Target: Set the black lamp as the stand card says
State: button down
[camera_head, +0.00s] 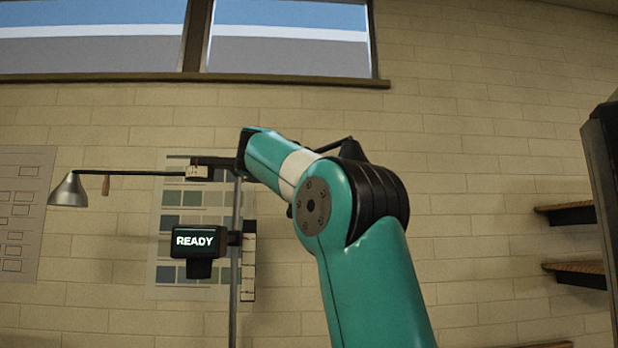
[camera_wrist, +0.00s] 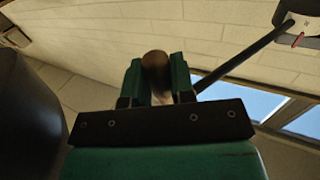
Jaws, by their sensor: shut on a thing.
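In the head view a lamp has a grey cone shade (camera_head: 68,190) on a thin black horizontal arm (camera_head: 140,173), with a short tan piece (camera_head: 105,185) hanging from it. The arm meets a dark block with a pale marked label (camera_head: 197,172) near an upright pole (camera_head: 233,300). In the wrist view my gripper (camera_wrist: 157,78) is shut on a rounded brown knob (camera_wrist: 155,62) between its green fingers. The knob's base is hidden. A black bar (camera_wrist: 245,55) runs up right to a pale plate with a red pointer (camera_wrist: 298,40). No readable stand card shows.
A display reading READY (camera_head: 195,241) is fixed to the pole, with a pale marked strip (camera_head: 249,265) beside it. A colour chart (camera_head: 165,220) and a paper sheet (camera_head: 25,210) hang on the brick wall. Shelves (camera_head: 575,268) stand at right.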

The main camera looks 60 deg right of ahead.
jog(key=shift+w+a+r, duration=0.15)
jog(key=shift+w+r, duration=0.05)
jog(key=c, duration=1)
grip_release()
jog(key=shift+w+f, duration=0.1)
